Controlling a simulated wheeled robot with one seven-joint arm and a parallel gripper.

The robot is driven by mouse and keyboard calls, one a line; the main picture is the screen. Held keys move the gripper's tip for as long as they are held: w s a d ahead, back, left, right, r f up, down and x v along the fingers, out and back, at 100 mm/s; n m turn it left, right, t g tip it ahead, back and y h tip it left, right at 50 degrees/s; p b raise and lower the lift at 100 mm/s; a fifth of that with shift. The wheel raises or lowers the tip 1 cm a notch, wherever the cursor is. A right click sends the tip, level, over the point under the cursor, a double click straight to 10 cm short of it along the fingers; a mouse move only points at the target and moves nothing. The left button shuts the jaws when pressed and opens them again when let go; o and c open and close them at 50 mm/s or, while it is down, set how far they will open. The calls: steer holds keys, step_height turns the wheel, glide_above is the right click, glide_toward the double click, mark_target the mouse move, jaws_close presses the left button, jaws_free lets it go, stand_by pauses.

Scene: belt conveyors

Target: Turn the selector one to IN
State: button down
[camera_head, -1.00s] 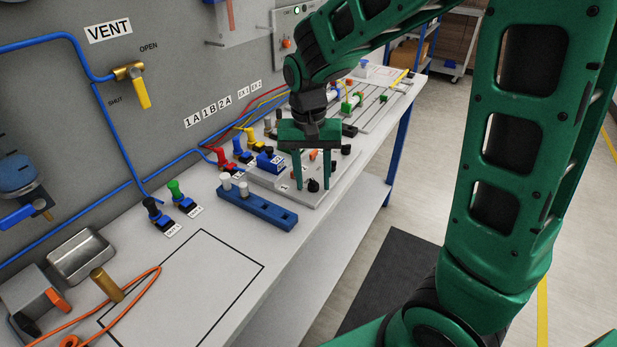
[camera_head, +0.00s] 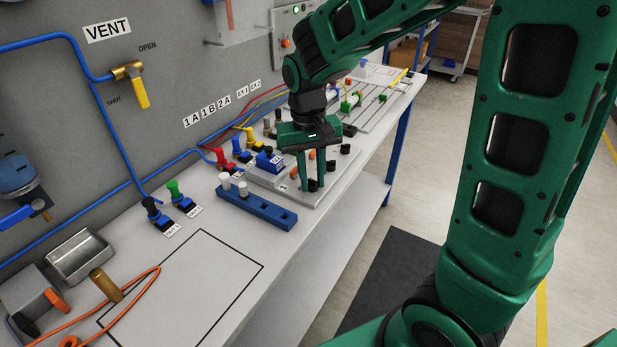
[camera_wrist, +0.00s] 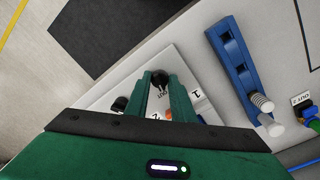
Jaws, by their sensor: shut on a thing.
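The selector one knob (camera_wrist: 161,80) is black and sits on a light grey panel (camera_wrist: 181,62). In the wrist view it lies between my fingertips, near a label reading OUT and a plate marked 1. It also shows in the head view (camera_head: 313,185), low between the fingers. My gripper (camera_head: 314,187) points down over the panel, shut on this knob, with its fingertips (camera_wrist: 162,79) on either side. The knob's exact pointing direction is hidden by the fingers.
Other black knobs (camera_head: 345,149) and orange parts stand on the same panel. A blue rack (camera_head: 256,208) with white pegs lies beside it. A blue valve block (camera_head: 270,160) stands behind.

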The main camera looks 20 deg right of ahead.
mark_target(311, 185)
steer(key=n, duration=0.4)
steer(key=shift+n, duration=0.3)
steer(key=shift+n+t, duration=0.3)
steer(key=shift+n, duration=1.4)
steer(key=c, duration=1.5)
jaws_free()
steer(key=r, duration=1)
steer(key=shift+s+a+r, duration=0.15)
steer(key=shift+a+r, duration=0.05)
steer(key=shift+r, duration=0.2)
